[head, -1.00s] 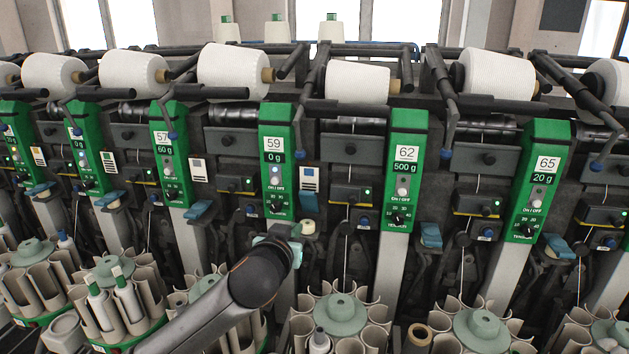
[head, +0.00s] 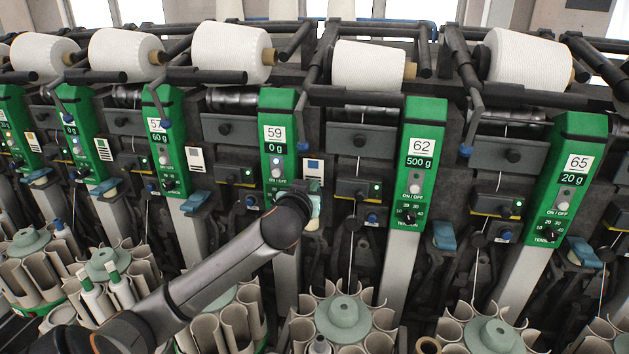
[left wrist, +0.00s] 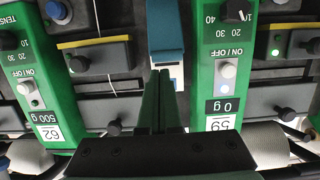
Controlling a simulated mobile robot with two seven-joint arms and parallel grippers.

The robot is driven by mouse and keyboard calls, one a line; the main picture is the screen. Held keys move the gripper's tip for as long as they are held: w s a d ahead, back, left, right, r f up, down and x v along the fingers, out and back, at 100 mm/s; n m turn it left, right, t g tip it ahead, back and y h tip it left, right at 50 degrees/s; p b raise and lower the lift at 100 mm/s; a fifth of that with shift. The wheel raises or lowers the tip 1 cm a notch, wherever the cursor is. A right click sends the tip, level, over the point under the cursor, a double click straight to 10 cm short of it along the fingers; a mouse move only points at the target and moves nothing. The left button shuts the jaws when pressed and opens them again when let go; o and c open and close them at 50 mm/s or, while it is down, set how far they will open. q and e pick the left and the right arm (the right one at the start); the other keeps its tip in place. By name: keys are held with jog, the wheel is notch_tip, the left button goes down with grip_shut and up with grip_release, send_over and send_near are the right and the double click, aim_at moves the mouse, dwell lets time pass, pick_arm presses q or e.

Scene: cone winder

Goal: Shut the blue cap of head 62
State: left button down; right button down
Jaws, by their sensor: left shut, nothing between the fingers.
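The green panel of head 62 (head: 419,165) reads 500 g; it also shows upside down in the left wrist view (left wrist: 45,120). A blue cap (left wrist: 167,38) stands raised in front of a white card (left wrist: 176,76), between panels 59 and 62 and closer to 59. In the head view my left gripper (head: 314,200) hides most of this cap. My left gripper is shut and empty, its green fingers (left wrist: 160,75) pointing at the cap's near edge in the wrist view; I cannot tell whether they touch. My right gripper is out of view.
Panel 59 (head: 277,150) stands close beside my left gripper. Dark boxes with knobs (head: 358,189) sit between the panels. Round magazines with grey-green hubs (head: 343,312) fill the space below. White yarn cones (head: 368,65) and black bars run above.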

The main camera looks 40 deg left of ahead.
aim_at(318, 178)
pick_arm(q)
jog(key=shift+x, duration=1.55)
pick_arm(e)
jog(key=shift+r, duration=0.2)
